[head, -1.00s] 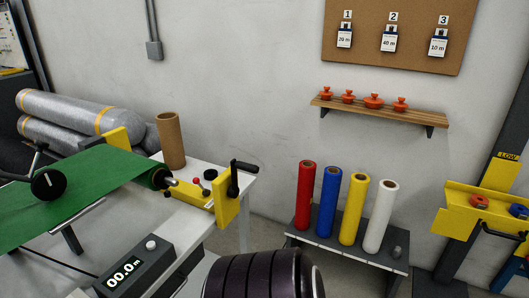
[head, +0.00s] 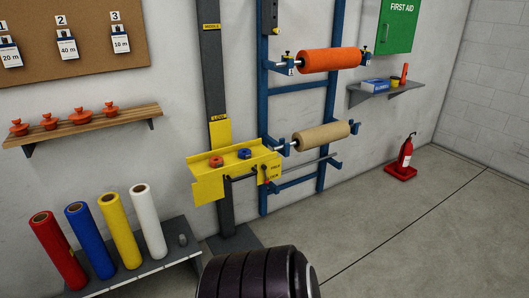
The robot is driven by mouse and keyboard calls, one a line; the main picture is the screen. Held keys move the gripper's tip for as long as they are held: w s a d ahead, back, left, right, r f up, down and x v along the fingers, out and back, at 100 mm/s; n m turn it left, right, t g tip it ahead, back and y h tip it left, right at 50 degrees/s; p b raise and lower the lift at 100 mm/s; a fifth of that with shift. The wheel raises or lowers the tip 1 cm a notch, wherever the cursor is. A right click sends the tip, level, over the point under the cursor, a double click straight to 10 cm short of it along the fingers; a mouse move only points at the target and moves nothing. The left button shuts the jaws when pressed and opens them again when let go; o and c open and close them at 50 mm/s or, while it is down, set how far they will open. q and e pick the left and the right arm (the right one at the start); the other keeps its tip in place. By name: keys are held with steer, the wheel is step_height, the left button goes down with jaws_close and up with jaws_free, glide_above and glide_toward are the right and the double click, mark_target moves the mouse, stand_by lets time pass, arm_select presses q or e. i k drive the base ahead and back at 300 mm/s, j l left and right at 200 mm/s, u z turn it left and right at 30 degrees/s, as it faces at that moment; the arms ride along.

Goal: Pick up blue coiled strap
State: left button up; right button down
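A small blue coil (head: 244,153), which looks like the coiled strap, lies on the yellow tray (head: 208,190) fixed to the dark upright post. A similar red coil (head: 216,161) lies to its left on the same tray. Both are small in the head view, and their details are hard to make out. Neither of my grippers shows in the head view, so nothing is seen near the blue coil.
Red, blue, yellow and white rolls (head: 104,230) stand on a low grey bench (head: 150,270) at left. A blue rack (head: 264,120) holds an orange roll (head: 333,61) and a tan roll (head: 320,135). A fire extinguisher (head: 406,150) stands right.

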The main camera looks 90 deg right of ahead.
mark_target(243, 153)
steer(key=z, duration=2.65)
